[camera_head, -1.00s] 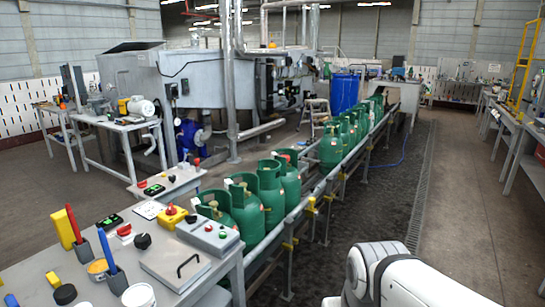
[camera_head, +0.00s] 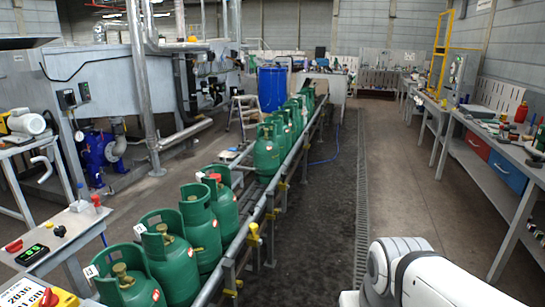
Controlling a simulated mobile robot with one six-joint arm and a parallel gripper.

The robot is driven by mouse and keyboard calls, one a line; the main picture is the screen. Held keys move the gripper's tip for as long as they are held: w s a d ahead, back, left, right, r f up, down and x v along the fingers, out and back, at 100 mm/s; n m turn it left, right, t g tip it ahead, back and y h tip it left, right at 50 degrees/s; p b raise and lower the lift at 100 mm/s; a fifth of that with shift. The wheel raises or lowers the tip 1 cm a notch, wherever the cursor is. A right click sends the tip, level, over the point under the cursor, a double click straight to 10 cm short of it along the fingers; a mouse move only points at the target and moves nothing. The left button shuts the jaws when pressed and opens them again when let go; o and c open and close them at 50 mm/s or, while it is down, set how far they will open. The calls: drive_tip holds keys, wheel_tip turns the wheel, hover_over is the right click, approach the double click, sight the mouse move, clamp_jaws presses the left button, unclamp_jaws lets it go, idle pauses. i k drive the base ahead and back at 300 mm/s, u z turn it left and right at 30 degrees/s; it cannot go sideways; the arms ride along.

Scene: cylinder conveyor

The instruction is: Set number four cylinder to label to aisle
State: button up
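Several green gas cylinders stand upright in a row on the conveyor (camera_head: 240,236), left of centre. The nearest cylinder (camera_head: 128,284) and the one behind it (camera_head: 170,262) each have a small white tag at the top, too small to read. I cannot tell which is number four. The aisle floor (camera_head: 410,190) lies to the right of the conveyor. My white arm shows at the bottom right; my gripper is not in view.
A control table (camera_head: 70,232) stands at the left, beside the conveyor. A workbench (camera_head: 500,150) with red and blue drawers runs along the right. A blue drum (camera_head: 272,88) stands at the back. The aisle between conveyor and workbench is clear.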

sight(224, 203)
drive_tip(key=z, duration=0.35)
drive_tip(key=i, duration=1.6)
drive_tip(key=u, duration=0.5)
drive_tip(key=i, duration=1.5)
drive_tip(key=u, duration=0.7)
drive_tip(key=i, duration=0.55)
drive_tip(key=z, duration=0.05)
